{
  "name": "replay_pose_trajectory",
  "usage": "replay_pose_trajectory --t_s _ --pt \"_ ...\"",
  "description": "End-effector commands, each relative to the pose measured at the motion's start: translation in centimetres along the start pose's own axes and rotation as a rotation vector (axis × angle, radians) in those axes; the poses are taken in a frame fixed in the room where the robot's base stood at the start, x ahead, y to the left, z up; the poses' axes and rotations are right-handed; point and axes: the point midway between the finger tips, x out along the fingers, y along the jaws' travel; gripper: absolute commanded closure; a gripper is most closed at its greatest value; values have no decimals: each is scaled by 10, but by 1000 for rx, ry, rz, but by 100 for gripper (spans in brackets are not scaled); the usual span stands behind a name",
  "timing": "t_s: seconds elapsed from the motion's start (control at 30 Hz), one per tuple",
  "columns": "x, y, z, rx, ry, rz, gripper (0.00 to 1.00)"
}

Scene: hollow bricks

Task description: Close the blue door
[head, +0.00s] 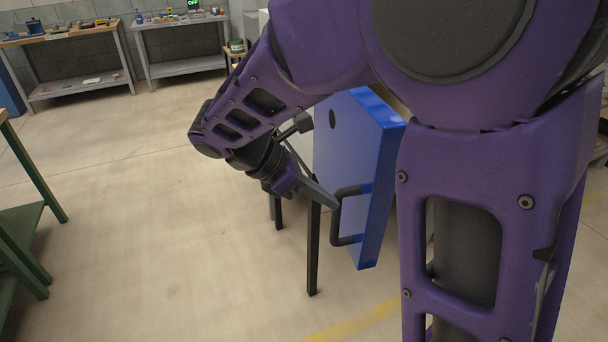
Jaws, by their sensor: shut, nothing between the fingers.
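The blue door (345,142) stands at the middle right of the head view, seen at an angle, with a dark round spot near its top. A black bar handle (348,240) is fixed to its face. My gripper (333,205) points down and to the right, shut, with its fingertips close to the upper part of the handle. I cannot tell whether the tips touch the handle. My purple arm hides what lies behind and to the right of the door, so how far it stands open is hard to tell.
Dark legs (313,250) stand below and left of the door. A green-framed table (22,235) is at the left edge. Workbenches with tools (75,33) line the back wall. The floor between (150,200) is clear.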

Motion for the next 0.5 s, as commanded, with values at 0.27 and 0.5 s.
replay_pose_trajectory --t_s 0.27,0.5 --pt "38 0 20 4 0 -1 100" --pt "47 0 28 1 0 0 100"
